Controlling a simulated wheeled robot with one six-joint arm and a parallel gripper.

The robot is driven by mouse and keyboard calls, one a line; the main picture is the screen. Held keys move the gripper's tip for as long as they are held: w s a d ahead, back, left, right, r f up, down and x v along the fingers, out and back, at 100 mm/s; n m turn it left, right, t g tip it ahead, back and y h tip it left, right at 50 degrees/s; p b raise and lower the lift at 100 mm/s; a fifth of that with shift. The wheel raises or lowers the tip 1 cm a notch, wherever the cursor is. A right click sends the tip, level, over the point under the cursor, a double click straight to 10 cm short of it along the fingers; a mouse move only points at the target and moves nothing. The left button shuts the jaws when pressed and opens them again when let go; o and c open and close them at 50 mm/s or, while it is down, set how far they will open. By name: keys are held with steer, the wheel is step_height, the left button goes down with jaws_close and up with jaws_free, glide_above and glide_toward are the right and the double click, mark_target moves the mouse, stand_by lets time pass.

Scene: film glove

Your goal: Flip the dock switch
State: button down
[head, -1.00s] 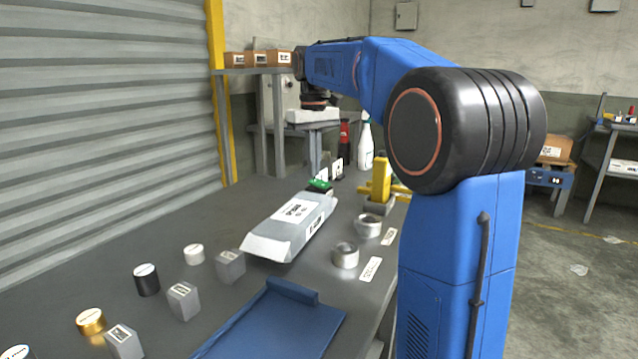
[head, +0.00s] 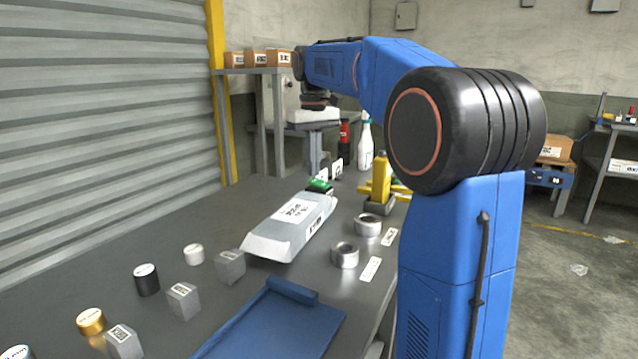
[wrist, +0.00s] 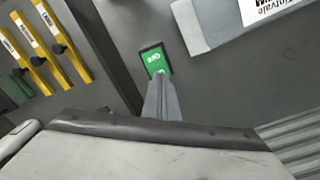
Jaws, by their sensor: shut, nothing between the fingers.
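A green switch plate in a black frame, which looks like the dock switch, lies on the bench in the wrist view (wrist: 156,61). It also shows in the head view (head: 320,187), just beyond the far end of a grey package. My gripper (wrist: 161,78) is shut and empty. Its fingertips are at the near edge of the green plate and overlap its lower part. I cannot tell whether they touch it. In the head view my gripper reaches down over the far part of the bench, and its fingertips are hard to make out.
The grey package (head: 272,242) lies close beside the switch. Yellow bars (wrist: 65,42) with black knobs lie left in the wrist view.

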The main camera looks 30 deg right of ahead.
mark_target(314, 180)
steer(key=shift+f, duration=0.85)
stand_by(1.0)
steer(key=shift+r, duration=3.5)
